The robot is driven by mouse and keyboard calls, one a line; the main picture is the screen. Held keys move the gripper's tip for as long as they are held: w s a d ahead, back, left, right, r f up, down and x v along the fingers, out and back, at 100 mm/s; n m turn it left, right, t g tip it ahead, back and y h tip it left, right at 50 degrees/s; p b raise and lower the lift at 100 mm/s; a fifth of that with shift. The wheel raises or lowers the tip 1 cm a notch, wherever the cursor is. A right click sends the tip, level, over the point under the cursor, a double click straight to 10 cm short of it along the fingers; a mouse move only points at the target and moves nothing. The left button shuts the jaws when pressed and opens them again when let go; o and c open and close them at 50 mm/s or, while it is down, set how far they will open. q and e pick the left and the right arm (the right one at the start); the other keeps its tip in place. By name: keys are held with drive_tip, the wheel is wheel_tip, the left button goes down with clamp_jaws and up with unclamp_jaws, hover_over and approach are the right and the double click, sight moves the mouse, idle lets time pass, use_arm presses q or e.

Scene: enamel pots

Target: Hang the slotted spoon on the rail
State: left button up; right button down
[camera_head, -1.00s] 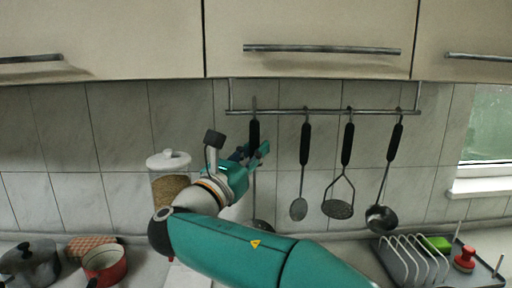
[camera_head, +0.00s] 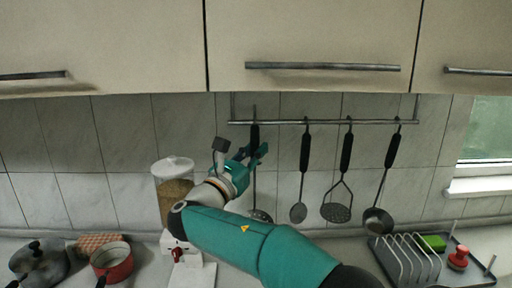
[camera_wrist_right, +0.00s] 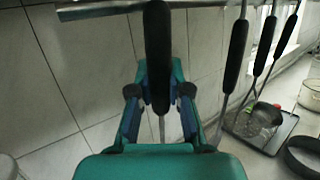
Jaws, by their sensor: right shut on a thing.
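The slotted spoon (camera_head: 255,139) has a black handle and a thin metal shaft. It hangs upright at the left end of the rail (camera_head: 330,122), its perforated head (camera_head: 260,215) low by the counter. My right gripper (camera_head: 257,154) is shut on the handle's lower part. In the right wrist view, both fingers of that gripper (camera_wrist_right: 160,98) close around the black handle (camera_wrist_right: 158,50), which crosses in front of the rail (camera_wrist_right: 100,8). The spoon's top end shows above the rail in the head view; I cannot tell whether it rests on it. My left gripper is not in view.
A solid spoon (camera_head: 299,212), a masher (camera_head: 336,212) and a ladle (camera_head: 377,219) hang to the right on the rail. A jar (camera_head: 174,188) stands behind my arm. Cupboards (camera_head: 310,45) hang above. A dish rack (camera_head: 405,262), red pot (camera_head: 112,262) and grey pot (camera_head: 38,265) stand on the counter.

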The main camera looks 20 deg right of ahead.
drive_tip(key=shift+w+d+r, duration=0.1)
drive_tip(key=shift+w+r, duration=0.1)
drive_tip(key=shift+f, duration=0.6)
drive_tip(key=shift+w+f+b, duration=0.3)
drive_tip(key=shift+f+b, duration=0.15)
drive_tip(key=shift+f, duration=0.2)
drive_tip(key=shift+s, duration=0.2)
drive_tip(key=shift+w+f, duration=0.1)
drive_tip(key=c, duration=1)
unclamp_jaws()
drive_tip(key=shift+c, duration=0.2)
